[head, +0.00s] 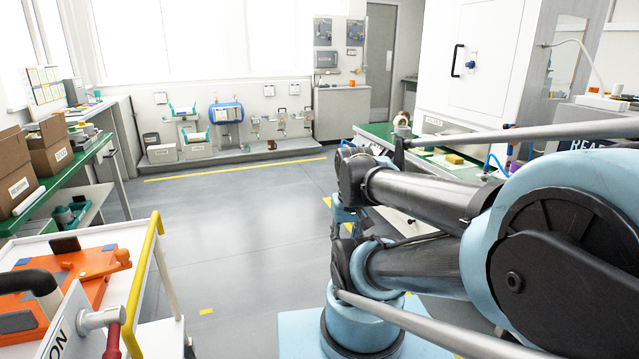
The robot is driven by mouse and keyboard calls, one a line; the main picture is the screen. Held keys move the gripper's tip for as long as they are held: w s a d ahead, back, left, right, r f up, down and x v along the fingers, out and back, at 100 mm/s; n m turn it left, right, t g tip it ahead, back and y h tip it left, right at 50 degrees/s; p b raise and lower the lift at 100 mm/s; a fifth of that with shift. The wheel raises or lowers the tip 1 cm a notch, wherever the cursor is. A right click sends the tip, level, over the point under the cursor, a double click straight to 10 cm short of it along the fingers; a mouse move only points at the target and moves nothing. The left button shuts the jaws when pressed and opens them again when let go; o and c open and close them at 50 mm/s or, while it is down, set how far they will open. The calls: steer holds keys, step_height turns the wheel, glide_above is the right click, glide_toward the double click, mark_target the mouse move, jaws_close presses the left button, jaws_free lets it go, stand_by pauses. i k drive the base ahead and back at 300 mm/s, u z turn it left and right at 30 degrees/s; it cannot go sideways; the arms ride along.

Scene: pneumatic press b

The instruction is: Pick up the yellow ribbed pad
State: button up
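A small yellow block (455,159), likely the yellow ribbed pad, lies on a pale sheet or tray on the green-topped bench (378,131) at the right. It is too small here for ribs to show. My blue and black arm fills the right foreground, folded back on itself, between the camera and the bench's front. Its wrist end hangs down left of the bench, well apart from the block. I cannot make out my gripper's fingers; they seem hidden behind the arm's lower joint.
A white cart (143,284) with a yellow rail and an orange case (85,277) stands at the lower left. Cardboard boxes (50,157) sit on the left bench. A white cabinet (500,70) stands behind the right bench. The grey floor (240,220) in the middle is clear.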

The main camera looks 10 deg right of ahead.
mark_target(455, 160)
steer(key=z, duration=0.45)
steer(key=i, duration=1.15)
steer(key=z, duration=0.7)
steer(key=i, duration=0.55)
steer(key=z, duration=0.25)
